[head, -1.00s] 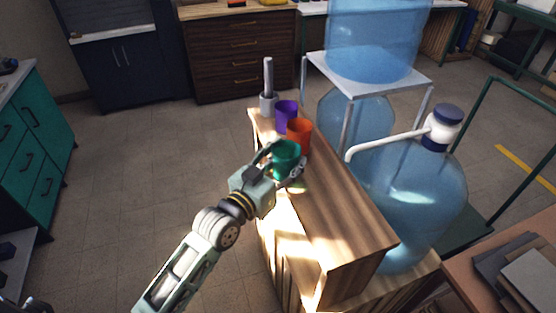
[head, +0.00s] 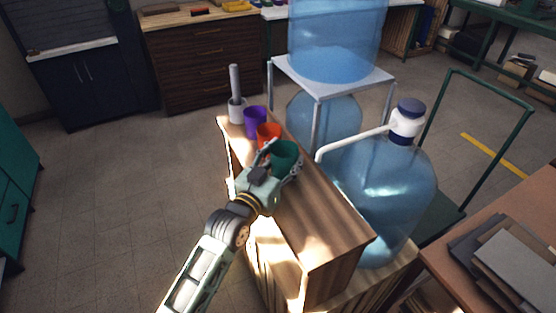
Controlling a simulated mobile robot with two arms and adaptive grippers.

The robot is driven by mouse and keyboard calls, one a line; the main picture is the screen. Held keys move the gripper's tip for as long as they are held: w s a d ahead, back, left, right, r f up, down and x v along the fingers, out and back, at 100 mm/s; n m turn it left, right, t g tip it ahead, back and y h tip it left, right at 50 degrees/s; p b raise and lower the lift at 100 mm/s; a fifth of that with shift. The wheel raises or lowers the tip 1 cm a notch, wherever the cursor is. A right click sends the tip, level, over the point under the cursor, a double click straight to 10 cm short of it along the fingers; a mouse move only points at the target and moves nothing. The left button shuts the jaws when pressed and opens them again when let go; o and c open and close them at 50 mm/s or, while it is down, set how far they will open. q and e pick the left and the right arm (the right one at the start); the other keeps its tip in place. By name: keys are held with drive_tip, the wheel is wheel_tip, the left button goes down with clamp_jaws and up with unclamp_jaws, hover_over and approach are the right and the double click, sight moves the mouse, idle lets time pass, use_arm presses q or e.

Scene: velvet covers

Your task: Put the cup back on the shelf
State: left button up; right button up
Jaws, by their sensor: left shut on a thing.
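My left gripper (head: 279,165) is shut on the green cup (head: 285,154), with a finger on each side of it. The cup is upright over the top of the narrow wooden shelf (head: 322,222); I cannot tell whether its base touches the wood. An orange cup (head: 268,133) stands just behind the green cup, partly hidden by it and the gripper. A purple cup (head: 254,121) stands farther back on the same shelf. My right gripper is not in view.
A grey container with a tall handle (head: 236,104) stands at the shelf's far end. A large blue water bottle with a pump (head: 385,195) stands close on the right. A metal stand (head: 332,80) bears another bottle. The shelf's near end is bare.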

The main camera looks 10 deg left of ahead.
use_arm(q)
drive_tip(key=shift+w+d, duration=0.15)
drive_tip(key=shift+d, duration=0.1)
drive_tip(key=shift+f+b, duration=0.3)
drive_tip(key=shift+f, duration=0.25)
idle(0.5)
drive_tip(key=o, duration=1.4)
drive_tip(key=shift+o, duration=0.2)
drive_tip(key=v, duration=1.2)
